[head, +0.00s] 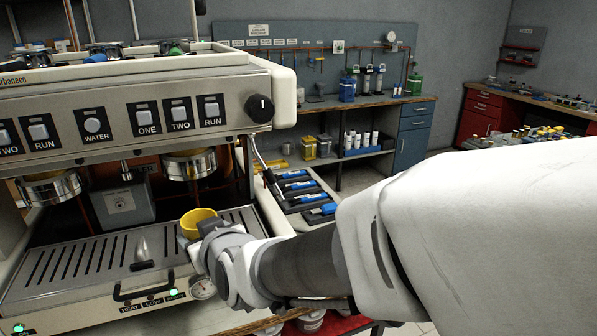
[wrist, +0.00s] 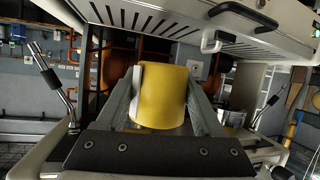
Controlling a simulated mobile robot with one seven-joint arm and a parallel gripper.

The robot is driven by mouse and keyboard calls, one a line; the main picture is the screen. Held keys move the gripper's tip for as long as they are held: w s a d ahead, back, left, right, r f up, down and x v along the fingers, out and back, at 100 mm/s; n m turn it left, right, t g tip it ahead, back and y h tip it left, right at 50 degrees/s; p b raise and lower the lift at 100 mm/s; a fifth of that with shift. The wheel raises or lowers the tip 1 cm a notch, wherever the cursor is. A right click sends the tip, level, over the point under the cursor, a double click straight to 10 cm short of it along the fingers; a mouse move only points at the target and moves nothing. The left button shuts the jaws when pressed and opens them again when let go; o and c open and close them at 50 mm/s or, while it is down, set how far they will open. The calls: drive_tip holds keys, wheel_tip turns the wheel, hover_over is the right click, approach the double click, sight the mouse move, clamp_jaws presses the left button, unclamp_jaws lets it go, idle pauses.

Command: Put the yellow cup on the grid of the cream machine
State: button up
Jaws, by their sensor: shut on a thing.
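The yellow cup (head: 197,217) shows its round opening facing up in the head view, at the right part of the cream machine (head: 140,101). My gripper (head: 205,231) is shut on the cup; its own wrist hides much of the cup and the fingers there. In the wrist view the cup (wrist: 160,98) sits between the two fingers (wrist: 163,104). The slotted metal grid (head: 82,262) lies below the group heads. It also shows at the top of the wrist view (wrist: 185,8). I cannot tell whether the cup touches the grid.
A metal group head (head: 189,165) hangs above and behind the cup, another (head: 50,188) at the left. A grey box (head: 122,203) stands behind the grid. A black handle (head: 143,289) and a gauge (head: 203,288) are on the front. The grid's left part is mostly clear.

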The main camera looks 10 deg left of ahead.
drive_tip(key=w+a, duration=0.2)
drive_tip(key=w, duration=0.2)
drive_tip(key=w+a+p, duration=0.1)
drive_tip(key=w+a, duration=0.1)
drive_tip(key=w, duration=0.2)
drive_tip(key=w+a, duration=0.2)
drive_tip(key=w, duration=0.2)
drive_tip(key=shift+w+a+r+p, duration=0.1)
drive_tip(key=shift+a+p, duration=0.2)
drive_tip(key=shift+p, duration=0.05)
wheel_tip(320, 180, down, 2)
drive_tip(key=shift+w+f, duration=0.1)
drive_tip(key=shift+f, duration=0.15)
wheel_tip(320, 180, down, 4)
drive_tip(key=shift+a+r, duration=0.1)
drive_tip(key=shift+w+a+f+p, duration=0.1)
drive_tip(key=shift+w+f+p, duration=0.1)
drive_tip(key=shift+f+p, duration=0.25)
drive_tip(key=shift+f+b, duration=0.25)
drive_tip(key=shift+b, duration=0.2)
drive_tip(key=o, duration=1.4)
drive_tip(key=shift+r, duration=0.1)
drive_tip(key=shift+r, duration=0.1)
